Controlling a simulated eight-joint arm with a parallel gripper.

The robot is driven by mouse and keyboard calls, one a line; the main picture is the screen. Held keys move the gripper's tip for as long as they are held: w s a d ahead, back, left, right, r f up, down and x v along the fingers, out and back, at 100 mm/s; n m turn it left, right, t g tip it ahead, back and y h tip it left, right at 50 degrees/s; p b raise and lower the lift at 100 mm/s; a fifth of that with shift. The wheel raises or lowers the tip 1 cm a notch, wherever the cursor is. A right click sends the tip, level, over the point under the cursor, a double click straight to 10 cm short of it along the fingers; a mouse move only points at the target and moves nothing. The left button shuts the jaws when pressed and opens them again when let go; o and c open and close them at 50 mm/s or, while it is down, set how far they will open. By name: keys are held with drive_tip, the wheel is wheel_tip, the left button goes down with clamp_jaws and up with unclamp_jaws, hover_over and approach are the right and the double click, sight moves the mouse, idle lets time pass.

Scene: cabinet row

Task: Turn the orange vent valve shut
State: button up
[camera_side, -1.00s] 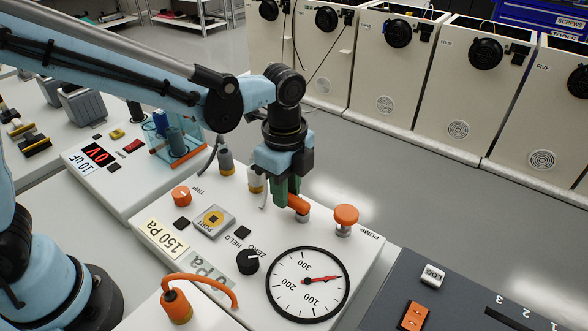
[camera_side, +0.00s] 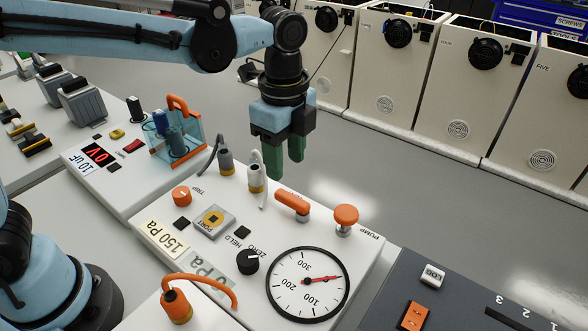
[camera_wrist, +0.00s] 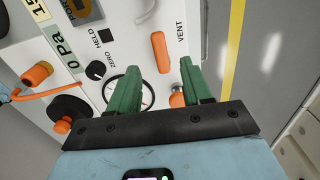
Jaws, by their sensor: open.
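The orange vent valve (camera_side: 292,202) is a lever on a metal stem near the back edge of the white pump panel. In the wrist view the valve lever (camera_wrist: 160,53) lies beside the printed word VENT. My gripper (camera_side: 283,168) has green fingers and hangs above the panel, up and to the left of the lever in the side view. In the wrist view my gripper (camera_wrist: 157,80) shows its two fingers apart, with nothing between them. The lever stands clear of the fingers.
An orange pump knob (camera_side: 346,216) stands right of the lever. White and grey hose fittings (camera_side: 255,178) stand to the left. The floor behind the panel is clear.

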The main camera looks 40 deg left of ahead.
drive_tip(key=shift+r, duration=2.35)
drive_tip(key=s+a+f+n+t, duration=0.2)
drive_tip(key=s+a+n+t, duration=0.1)
drive_tip(key=a+n, duration=0.4)
drive_tip(key=s+a+f+n+t, duration=0.3)
drive_tip(key=a+n, duration=0.5)
drive_tip(key=n, duration=0.3)
drive_tip(key=shift+s+a+f+t, duration=0.15)
drive_tip(key=shift+s+f+t, duration=0.1)
drive_tip(key=shift+s+t, duration=0.5)
